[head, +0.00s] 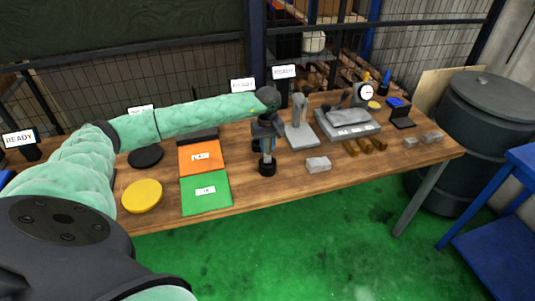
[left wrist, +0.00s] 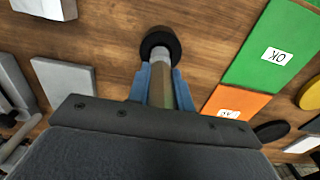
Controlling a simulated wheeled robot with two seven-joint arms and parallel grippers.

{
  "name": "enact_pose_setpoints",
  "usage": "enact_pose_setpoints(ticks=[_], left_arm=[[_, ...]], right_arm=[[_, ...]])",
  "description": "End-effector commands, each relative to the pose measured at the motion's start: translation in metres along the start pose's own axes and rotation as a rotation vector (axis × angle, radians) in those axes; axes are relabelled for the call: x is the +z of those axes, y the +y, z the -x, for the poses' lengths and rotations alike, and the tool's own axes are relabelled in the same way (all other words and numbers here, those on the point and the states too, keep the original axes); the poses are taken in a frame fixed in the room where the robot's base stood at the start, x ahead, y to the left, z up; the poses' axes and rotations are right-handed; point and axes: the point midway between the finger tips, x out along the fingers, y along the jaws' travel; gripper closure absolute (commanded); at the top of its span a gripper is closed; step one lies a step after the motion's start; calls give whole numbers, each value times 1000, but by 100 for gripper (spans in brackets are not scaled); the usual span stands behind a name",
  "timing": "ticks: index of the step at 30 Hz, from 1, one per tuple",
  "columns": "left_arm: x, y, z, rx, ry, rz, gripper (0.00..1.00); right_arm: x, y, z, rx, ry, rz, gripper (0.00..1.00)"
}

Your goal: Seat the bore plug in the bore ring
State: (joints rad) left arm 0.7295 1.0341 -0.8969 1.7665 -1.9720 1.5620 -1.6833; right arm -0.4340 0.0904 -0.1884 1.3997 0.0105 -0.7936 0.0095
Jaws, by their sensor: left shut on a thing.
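My left gripper (head: 267,146) is above the front middle of the wooden table, pointing down. In the left wrist view its two blue fingers (left wrist: 161,80) are shut on the bore plug (left wrist: 160,90), an upright cylinder with an olive-brown body and a grey end. The black bore ring (head: 267,169) stands on the table directly below the gripper. In the left wrist view the ring (left wrist: 158,35) surrounds or lies just behind the plug's grey end. I cannot tell how deep the plug's end is in the ring. My right gripper is not in view.
Green (head: 206,194) and orange (head: 200,157) plates lie left of the ring, with a yellow disc (head: 142,196) beyond. A grey block (head: 318,165) lies close on the right. A grey stand (head: 300,128) and a dial-gauge fixture (head: 348,122) stand further right and behind.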

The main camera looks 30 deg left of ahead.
Motion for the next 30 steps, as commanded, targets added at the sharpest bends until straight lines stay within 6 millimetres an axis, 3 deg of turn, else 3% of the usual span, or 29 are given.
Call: enact_pose_setpoints(ticks=[12, 28, 29, 30], left_arm=[[0, -1, -39, -1, -1, -1, 100], [0, 0, -42, 1, 0, -1, 100], [0, -1, -42, 0, 0, -1, 72], [0, -1, -42, 0, 0, -1, 65]], right_arm=[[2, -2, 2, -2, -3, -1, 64], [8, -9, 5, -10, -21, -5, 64], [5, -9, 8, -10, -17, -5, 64], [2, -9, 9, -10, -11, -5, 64]])
